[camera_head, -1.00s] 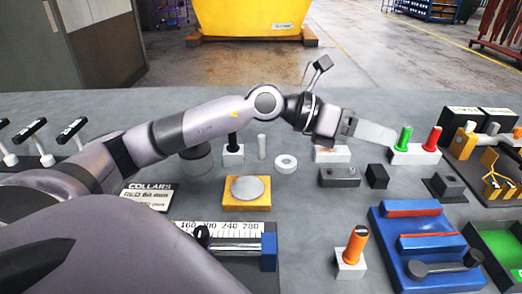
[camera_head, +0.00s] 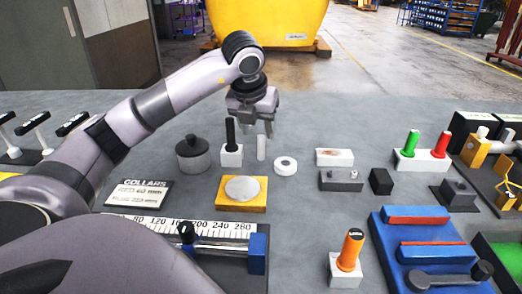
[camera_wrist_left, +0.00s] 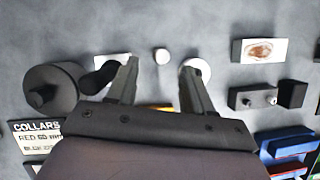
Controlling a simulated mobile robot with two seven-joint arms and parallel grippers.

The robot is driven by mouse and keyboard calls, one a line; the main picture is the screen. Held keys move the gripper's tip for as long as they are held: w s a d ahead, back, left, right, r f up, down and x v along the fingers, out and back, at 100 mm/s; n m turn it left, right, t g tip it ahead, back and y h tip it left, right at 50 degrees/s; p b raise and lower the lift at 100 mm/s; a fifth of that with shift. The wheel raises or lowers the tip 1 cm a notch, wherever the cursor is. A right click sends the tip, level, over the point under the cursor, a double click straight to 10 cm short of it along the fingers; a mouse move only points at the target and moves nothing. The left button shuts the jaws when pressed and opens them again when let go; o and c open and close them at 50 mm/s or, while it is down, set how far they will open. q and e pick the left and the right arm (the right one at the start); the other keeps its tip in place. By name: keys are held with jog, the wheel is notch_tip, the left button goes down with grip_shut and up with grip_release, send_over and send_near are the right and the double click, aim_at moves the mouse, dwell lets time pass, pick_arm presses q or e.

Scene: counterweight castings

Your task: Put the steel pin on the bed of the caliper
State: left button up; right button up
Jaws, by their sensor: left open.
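The steel pin (camera_head: 261,147) is a pale upright cylinder standing on the grey table, between a white block with a black handle and a white ring. The caliper (camera_head: 257,254), with a numbered white scale and a blue end jaw, lies at the front, partly hidden by my left arm. My left gripper (camera_head: 260,128) points down just above and behind the pin, open and empty. In the left wrist view the pin's round top (camera_wrist_left: 162,56) shows between the spread fingertips, apart from both. My right gripper is not in view.
The black-handled block (camera_head: 231,153) stands close left of the pin, the white ring (camera_head: 286,166) close right. A yellow block with a grey disc (camera_head: 243,189) lies between pin and caliper. A dark lidded cylinder (camera_head: 193,155) stands farther left. Table right of the caliper is partly clear.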

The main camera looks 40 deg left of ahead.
aim_at(260, 139)
pick_arm(q)
jog(key=x, duration=0.7)
jog(key=shift+s+d+f+p, duration=0.1)
jog(key=shift+s+p, duration=0.05)
jog(key=shift+p, duration=0.15)
grip_shut()
